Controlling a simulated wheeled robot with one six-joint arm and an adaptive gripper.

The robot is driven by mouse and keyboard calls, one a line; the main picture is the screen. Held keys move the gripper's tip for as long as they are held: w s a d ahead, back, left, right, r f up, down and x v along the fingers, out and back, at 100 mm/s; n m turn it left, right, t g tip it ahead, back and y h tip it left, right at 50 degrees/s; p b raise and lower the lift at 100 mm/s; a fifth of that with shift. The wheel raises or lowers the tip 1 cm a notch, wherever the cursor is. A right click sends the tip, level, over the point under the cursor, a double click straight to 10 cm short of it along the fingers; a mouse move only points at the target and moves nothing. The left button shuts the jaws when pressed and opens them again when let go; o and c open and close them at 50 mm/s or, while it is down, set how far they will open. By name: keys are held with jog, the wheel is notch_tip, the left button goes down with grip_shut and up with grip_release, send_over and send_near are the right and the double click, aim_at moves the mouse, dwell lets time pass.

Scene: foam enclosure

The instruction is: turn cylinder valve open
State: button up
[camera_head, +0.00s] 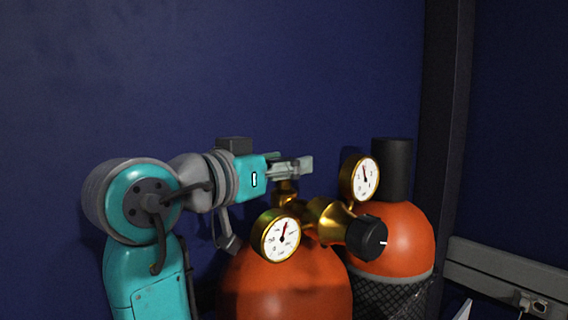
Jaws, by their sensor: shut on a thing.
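An orange gas cylinder (285,286) stands in front of my arm, with a brass regulator (323,216) on top. The regulator carries two round white gauges, one at the left (276,237) and one at the right (361,179), and a black knob (367,237). A brass valve stem (285,191) rises behind the left gauge. My gripper (297,167) reaches in from the left, level, and is shut at the top of this stem. The cylinder valve's handle is hidden by the fingers.
A second orange cylinder (405,240) with a black cap (392,168) stands close behind at the right, wrapped low down in dark mesh. A dark blue wall is behind. A grey rail with a socket (540,305) runs at the lower right. Space above the gripper is clear.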

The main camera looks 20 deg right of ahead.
aim_at(285, 159)
jog(key=n+t+y, duration=0.4)
jog(key=shift+t, duration=0.4)
jog(key=o, duration=1.2)
jog(key=shift+r, duration=0.15)
notch_tip(285, 159, up, 10)
jog(key=shift+f, duration=0.15)
